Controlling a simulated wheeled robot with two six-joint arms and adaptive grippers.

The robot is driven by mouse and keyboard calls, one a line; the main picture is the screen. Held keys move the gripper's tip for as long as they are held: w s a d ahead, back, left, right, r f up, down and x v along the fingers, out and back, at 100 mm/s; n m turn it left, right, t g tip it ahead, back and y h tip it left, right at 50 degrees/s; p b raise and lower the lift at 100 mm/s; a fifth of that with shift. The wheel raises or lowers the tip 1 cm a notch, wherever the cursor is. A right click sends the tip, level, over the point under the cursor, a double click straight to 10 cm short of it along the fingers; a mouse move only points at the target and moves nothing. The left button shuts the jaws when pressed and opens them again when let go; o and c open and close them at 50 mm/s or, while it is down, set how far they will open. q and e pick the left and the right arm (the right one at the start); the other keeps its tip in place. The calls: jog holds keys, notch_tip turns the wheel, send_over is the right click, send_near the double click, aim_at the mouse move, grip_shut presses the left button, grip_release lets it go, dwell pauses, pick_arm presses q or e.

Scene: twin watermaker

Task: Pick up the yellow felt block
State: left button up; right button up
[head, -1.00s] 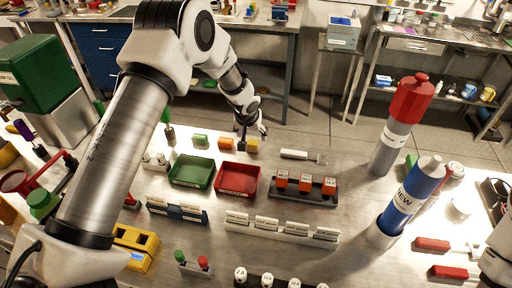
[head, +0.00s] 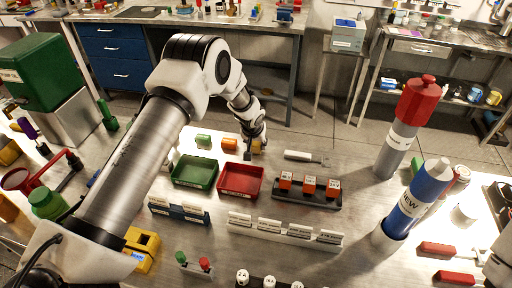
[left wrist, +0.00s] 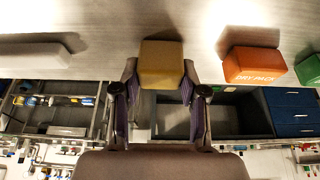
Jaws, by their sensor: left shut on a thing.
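The yellow felt block (left wrist: 162,65) shows in the left wrist view between the two fingers of my left gripper (left wrist: 161,92). The fingers are shut on its sides. In the head view my left gripper (head: 253,146) is at the far side of the table, behind the red tray. The yellow block (head: 258,145) is partly hidden there by the fingers. I cannot tell whether the block is touching the table. My right gripper is not in view.
An orange block (head: 229,143) marked "DRY PACK" (left wrist: 252,62) and a green block (head: 203,140) stand left of the gripper. The red tray (head: 240,194) and green tray (head: 195,184) are nearer. A white-handled scraper (head: 300,156) lies to the right.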

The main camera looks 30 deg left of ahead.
aim_at(256, 143)
pick_arm(q)
notch_tip(256, 143, up, 10)
jog(key=p, duration=0.5)
